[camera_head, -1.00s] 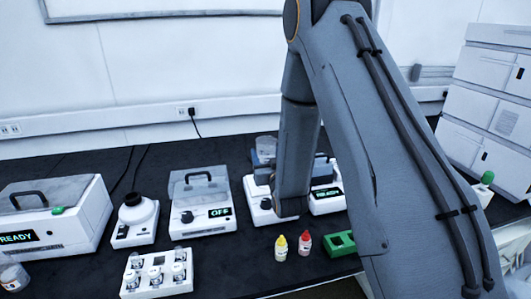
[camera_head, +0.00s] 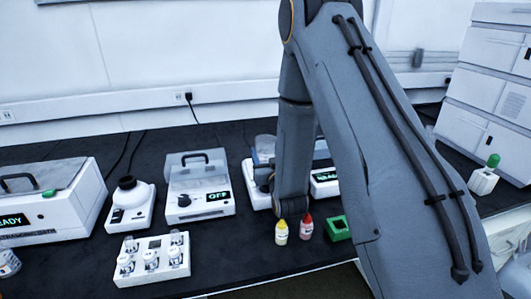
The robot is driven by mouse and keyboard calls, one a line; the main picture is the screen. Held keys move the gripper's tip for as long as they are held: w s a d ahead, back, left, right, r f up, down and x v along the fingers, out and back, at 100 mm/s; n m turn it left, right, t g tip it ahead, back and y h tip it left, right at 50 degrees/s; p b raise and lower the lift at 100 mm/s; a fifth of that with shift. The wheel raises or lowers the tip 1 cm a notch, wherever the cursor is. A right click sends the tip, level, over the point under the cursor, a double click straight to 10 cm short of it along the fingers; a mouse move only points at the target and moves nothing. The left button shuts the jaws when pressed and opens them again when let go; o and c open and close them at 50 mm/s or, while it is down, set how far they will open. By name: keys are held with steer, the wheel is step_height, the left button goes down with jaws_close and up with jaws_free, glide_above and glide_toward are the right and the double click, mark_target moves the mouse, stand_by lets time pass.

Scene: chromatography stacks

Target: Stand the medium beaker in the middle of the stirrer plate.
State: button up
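A clear glass vessel (camera_head: 264,148), seemingly the medium beaker, shows just left of my arm, above a white device (camera_head: 257,200) that may be the stirrer plate. My forearm covers much of that device, and its top is hard to make out. The end of my arm comes down in front of it. Dark grey parts beside the glass may belong to my gripper, but its fingertips are not clear. I cannot tell whether the glass is held or touches the device.
A lidded device reading OFF (camera_head: 201,190) stands left of it. Further left are a black-topped device (camera_head: 130,208), a vial rack (camera_head: 152,268) and a READY device (camera_head: 55,205). Yellow-capped (camera_head: 282,235) and red-capped (camera_head: 306,230) bottles and a green block (camera_head: 337,229) stand near the front edge.

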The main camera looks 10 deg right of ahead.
steer(key=shift+f+b, duration=0.45)
steer(key=shift+f, duration=0.1)
stand_by(0.4)
steer(key=o, duration=1.2)
steer(key=shift+o, duration=0.2)
